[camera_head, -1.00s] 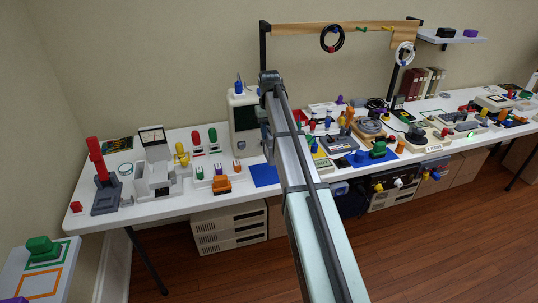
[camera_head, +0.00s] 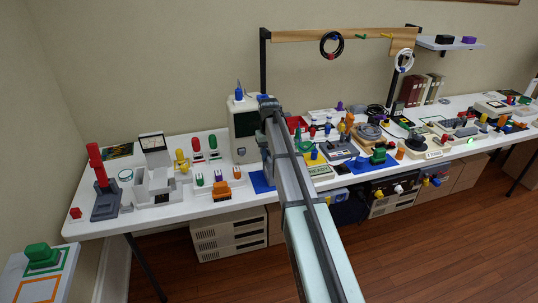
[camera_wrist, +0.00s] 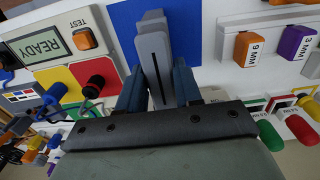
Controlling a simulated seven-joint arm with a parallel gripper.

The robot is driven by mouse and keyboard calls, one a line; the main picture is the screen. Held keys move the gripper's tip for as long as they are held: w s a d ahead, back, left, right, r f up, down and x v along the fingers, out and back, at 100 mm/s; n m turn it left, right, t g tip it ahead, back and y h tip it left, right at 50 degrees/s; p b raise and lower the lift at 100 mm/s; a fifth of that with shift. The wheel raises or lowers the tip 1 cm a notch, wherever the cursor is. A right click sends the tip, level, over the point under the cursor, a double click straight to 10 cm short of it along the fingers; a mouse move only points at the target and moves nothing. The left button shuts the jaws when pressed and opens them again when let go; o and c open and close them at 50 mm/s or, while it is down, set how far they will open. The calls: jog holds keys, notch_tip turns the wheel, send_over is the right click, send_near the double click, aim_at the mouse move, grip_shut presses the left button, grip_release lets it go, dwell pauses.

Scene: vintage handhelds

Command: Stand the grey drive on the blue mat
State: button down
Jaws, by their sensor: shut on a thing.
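The grey drive (camera_wrist: 154,55) is a slim block with a dark slot down its face, seen in the wrist view. My gripper (camera_wrist: 158,80) is shut on it, with one blue-grey finger on each side. The blue mat (camera_wrist: 123,22) lies beyond the drive in the wrist view, and the drive overlaps it in the picture. I cannot tell whether the drive touches the mat. In the head view the mat (camera_head: 262,183) shows at the bench's front edge, partly covered by my arm. The drive is not clearly visible there.
A cream monitor (camera_head: 243,130) stands behind the mat. In the wrist view, a READY panel (camera_wrist: 40,46) is left of the mat and a white rack with orange (camera_wrist: 247,45) and purple pieces is right.

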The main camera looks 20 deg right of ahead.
jog(key=c, duration=0.8)
grip_release()
jog(key=shift+f, duration=0.1)
jog(key=shift+o, duration=0.2)
notch_tip(320, 180, up, 12)
